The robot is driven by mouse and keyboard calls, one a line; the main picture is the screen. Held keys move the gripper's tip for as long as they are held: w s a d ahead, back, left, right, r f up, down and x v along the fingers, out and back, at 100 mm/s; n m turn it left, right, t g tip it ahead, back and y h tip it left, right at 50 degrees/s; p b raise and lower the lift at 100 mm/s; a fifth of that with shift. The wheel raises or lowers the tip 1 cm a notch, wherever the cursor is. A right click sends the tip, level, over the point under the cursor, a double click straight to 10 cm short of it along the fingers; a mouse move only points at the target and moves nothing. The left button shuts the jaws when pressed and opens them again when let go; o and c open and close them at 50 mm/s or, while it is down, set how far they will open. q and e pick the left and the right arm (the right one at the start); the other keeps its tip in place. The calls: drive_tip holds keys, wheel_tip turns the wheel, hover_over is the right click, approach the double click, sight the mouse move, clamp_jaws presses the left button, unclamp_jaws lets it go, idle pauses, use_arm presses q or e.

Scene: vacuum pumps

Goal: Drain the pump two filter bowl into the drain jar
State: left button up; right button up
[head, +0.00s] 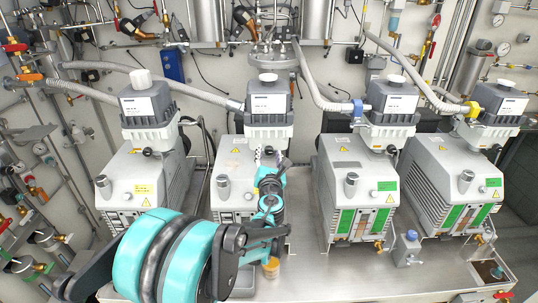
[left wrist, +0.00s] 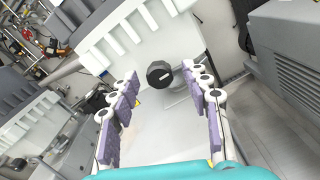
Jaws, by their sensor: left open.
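Four grey pumps stand in a row. I take the second from the left (head: 235,170) as pump two; a grey and white filter housing (head: 269,104) sits on it. My left gripper (head: 270,158) reaches up in front of this housing. In the left wrist view its purple-padded fingers (left wrist: 159,90) are spread wide. A black faceted knob (left wrist: 160,72) under a white housing shows between and beyond the fingertips, with no visible contact. A small jar with amber contents (head: 271,267) stands below my arm, partly hidden; I cannot tell if it is the drain jar. My right gripper is not in view.
Other pumps stand close on either side, at left (head: 145,180) and right (head: 355,180). Grey hoses (head: 320,85) run to the housings. The front bench strip (head: 360,278) is mostly clear.

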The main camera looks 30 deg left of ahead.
use_arm(q)
drive_tip(key=shift+v, duration=0.85)
drive_tip(key=v, duration=0.6)
idle(0.6)
